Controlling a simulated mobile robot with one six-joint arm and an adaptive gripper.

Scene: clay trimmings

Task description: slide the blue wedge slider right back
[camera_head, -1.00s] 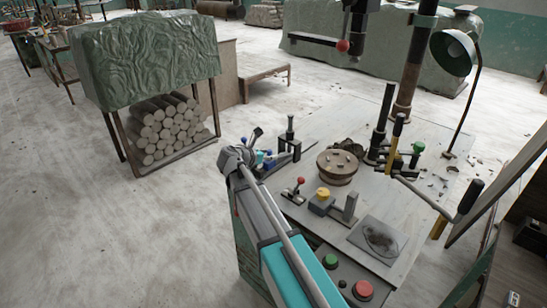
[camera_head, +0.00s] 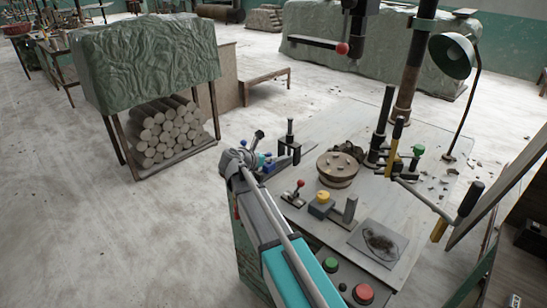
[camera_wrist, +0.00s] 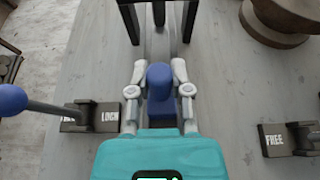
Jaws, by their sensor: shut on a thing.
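The blue wedge slider (camera_wrist: 159,84) shows in the wrist view as an upright blue knob with a rounded top. My gripper (camera_wrist: 160,92) has one grey finger on each side of it and is shut on it. The knob's lower part and the slider's base are hidden by the fingers and my teal gripper body. In the head view my gripper (camera_head: 264,163) is at the table's left edge, largely hidden behind my own arm. Only small blue spots show there, and I cannot tell which is the slider.
A blue ball lever (camera_wrist: 12,98) with a FREE/LOCK block stands left of my gripper. A dark upright frame (camera_wrist: 158,12) is just beyond it. A round wooden wheel (camera_head: 338,168), a red-knobbed lever (camera_head: 300,184) and a yellow knob (camera_head: 323,196) stand to the right.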

